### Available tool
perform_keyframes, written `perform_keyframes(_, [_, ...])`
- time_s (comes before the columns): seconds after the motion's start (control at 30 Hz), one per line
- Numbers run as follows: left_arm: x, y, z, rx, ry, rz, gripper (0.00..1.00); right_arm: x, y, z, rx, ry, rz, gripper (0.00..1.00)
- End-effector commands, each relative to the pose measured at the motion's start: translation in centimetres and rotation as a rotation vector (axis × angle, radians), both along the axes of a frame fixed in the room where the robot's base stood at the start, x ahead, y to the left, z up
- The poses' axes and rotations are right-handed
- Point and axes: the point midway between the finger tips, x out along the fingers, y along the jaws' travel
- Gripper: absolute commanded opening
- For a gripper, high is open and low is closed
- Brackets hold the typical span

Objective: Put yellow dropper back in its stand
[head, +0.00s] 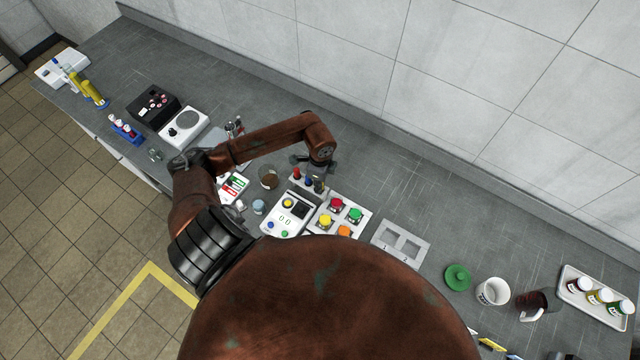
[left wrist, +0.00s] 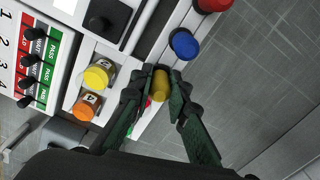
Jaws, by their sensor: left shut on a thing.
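My left gripper (left wrist: 160,88) is shut on the yellow dropper (left wrist: 161,84), whose rounded yellow top shows between the fingers. In the head view the left gripper (head: 315,168) hangs down over the dropper stand (head: 300,183). A blue dropper top (left wrist: 185,44) and a red one (left wrist: 212,3) stand in a row beside the held dropper in the left wrist view. The yellow dropper lines up with that row. Its lower end is hidden, so I cannot tell whether it sits in the stand. My right gripper is not in view.
A white device with a display (head: 291,212) and a tray of coloured-topped jars (head: 340,213) stand close to the stand. A beaker with brown contents (head: 268,177) is to its left. The bench behind the stand is clear up to the tiled wall.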

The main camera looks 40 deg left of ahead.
Motion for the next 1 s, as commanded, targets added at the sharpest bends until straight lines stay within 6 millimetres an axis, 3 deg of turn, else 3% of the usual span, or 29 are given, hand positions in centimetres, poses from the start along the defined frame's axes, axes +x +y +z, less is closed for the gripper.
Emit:
perform_keyframes(0.13, [0.00, 0.00, 0.02, 0.000, 0.000, 0.000, 0.05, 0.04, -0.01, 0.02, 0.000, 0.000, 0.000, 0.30])
perform_keyframes(0.17, [0.00, 0.00, 0.02, 0.000, 0.000, 0.000, 0.17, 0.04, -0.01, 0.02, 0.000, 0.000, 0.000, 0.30])
perform_keyframes(0.43, [0.01, 0.00, 0.03, 0.000, 0.000, 0.000, 0.35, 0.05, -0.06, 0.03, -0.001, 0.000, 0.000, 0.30])
perform_keyframes(0.63, [0.01, 0.00, 0.03, 0.000, 0.000, 0.000, 0.36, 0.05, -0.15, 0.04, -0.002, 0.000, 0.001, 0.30])
perform_keyframes(0.9, [0.01, 0.00, 0.03, 0.000, 0.000, 0.000, 0.53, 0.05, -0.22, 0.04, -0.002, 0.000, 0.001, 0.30])
perform_keyframes(1.0, [0.01, 0.00, 0.03, 0.000, 0.000, 0.000, 0.53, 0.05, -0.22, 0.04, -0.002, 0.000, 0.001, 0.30])
